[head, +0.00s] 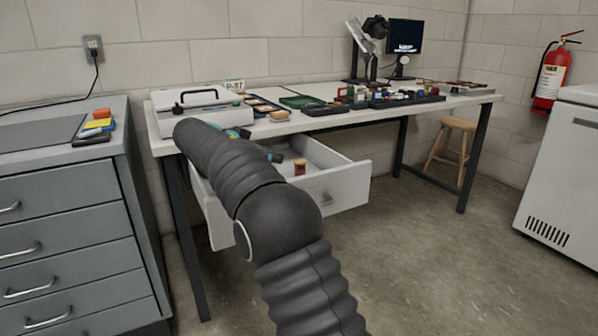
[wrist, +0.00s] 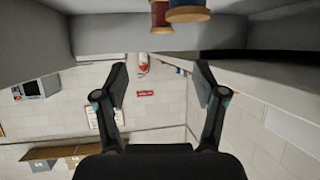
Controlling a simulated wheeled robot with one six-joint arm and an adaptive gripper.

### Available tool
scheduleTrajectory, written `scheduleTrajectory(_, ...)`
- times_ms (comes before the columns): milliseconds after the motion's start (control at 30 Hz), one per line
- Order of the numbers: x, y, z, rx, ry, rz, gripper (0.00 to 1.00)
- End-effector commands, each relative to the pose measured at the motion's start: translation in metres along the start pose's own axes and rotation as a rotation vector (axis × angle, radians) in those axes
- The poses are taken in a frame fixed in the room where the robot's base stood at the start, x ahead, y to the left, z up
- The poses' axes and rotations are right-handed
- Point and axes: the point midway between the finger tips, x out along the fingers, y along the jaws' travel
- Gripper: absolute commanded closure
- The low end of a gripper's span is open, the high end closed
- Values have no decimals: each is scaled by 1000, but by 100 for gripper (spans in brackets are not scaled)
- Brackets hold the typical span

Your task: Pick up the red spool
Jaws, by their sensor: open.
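A spool with a reddish-brown middle and wooden ends (head: 300,167) stands in the open white drawer (head: 345,176) under the table. In the wrist view, a red spool with wooden flanges (wrist: 160,18) shows at the top edge, partly cut off. Beside it, a second spool with blue and a wooden flange (wrist: 189,12) is also cut off. My gripper (wrist: 161,72) is open and empty, its fingers spread apart, with the spools beyond the tips toward the top of the picture. In the head view, my gripper (head: 260,144) is over the drawer, left of the spool, partly hidden by my arm.
The drawer's walls surround the spools. The white tabletop (head: 467,100) above holds a white case (head: 190,112), trays and many small items. A grey drawer cabinet (head: 70,210) stands left, a wooden stool (head: 450,140) right. The floor (head: 430,260) in front is clear.

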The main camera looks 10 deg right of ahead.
Motion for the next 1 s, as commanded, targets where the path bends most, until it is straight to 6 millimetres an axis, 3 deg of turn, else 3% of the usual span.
scheduleTrajectory(100,25,1,1,-1,-1,3,30)
scheduleTrajectory(300,55,1,1,-2,-2,2,30)
scheduleTrajectory(633,74,0,1,-3,-2,2,30)
scheduleTrajectory(1000,117,-3,2,-3,-3,0,30)
